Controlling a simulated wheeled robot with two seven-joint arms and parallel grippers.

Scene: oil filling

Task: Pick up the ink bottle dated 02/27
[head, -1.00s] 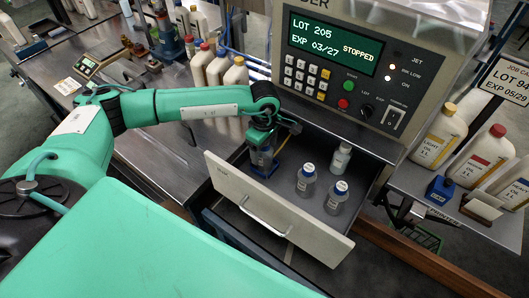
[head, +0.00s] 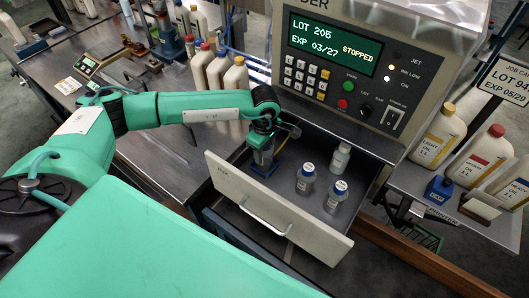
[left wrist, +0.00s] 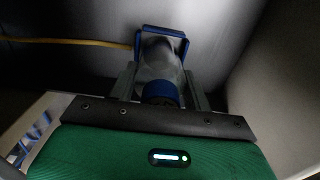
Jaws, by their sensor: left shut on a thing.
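My left gripper (head: 263,157) reaches down into the back left of the open drawer (head: 225,177). In the left wrist view its two fingers (left wrist: 162,92) are shut on a grey, clear-looking bottle (left wrist: 160,62) with a blue cap (left wrist: 160,91). A blue frame-shaped holder (left wrist: 180,40) surrounds the bottle's far end; its blue base (head: 265,171) shows on the drawer floor in the head view. The dates on all labels are too small to read. My right gripper is not in view.
The coder panel (head: 340,75) above the drawer reads LOT 205, EXP 03/27, STOPPED. The drawer front with its handle (head: 264,218) stands toward me. A yellow cable (left wrist: 85,42) lies beside the holder. Oil bottles (head: 438,137) stand on the right shelf.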

